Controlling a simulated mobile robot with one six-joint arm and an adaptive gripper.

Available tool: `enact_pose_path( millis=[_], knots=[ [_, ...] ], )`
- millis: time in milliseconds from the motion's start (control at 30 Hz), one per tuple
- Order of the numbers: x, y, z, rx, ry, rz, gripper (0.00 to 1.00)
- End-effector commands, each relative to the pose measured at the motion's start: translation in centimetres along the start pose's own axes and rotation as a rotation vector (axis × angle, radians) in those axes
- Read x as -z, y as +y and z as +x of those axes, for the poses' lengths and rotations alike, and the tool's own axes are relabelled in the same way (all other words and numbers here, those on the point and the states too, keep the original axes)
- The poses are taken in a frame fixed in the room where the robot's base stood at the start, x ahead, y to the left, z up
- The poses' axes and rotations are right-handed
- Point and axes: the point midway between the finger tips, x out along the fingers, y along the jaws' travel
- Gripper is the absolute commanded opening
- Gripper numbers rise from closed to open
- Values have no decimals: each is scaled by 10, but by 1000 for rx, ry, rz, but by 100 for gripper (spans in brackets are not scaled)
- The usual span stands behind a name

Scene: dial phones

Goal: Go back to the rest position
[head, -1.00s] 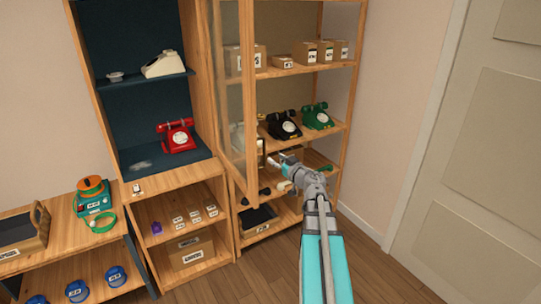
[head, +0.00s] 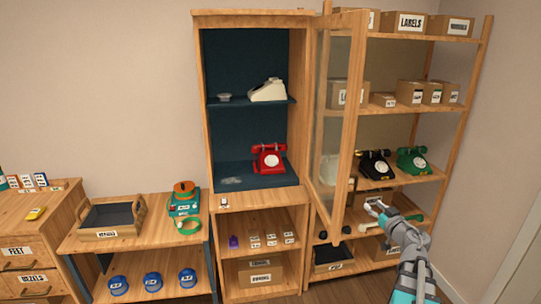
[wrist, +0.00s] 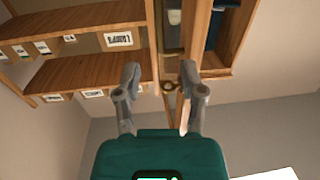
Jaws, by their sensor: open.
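My gripper (head: 376,207) is in front of the right-hand wooden shelf, at about the level of the shelf below the black phone, in the head view. In the wrist view my gripper (wrist: 158,82) has its two fingers apart with nothing between them. The wrist view looks up at the undersides of shelves. My teal arm comes from the lower right in the head view.
The open glass door (head: 337,120) stands just left of my gripper. A black phone (head: 375,166) and a green phone (head: 412,160) stand on the shelf above. A red phone (head: 268,158) sits in the dark-backed cabinet. Bare wall lies above the left benches.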

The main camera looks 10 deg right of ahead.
Motion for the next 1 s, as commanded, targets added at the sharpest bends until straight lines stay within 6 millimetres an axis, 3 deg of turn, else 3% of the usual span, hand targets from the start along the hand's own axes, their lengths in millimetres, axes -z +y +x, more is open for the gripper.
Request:
enact_pose_path(
  millis=[267,633,833,1000],
  knots=[
    [7,-1,7,-54,33,-11,52],
    [22,-5,30,-338,87,-25,52],
    [12,-13,36,-502,19,-3,52],
    [-8,-28,38,-611,-98,28,52]
  ],
)
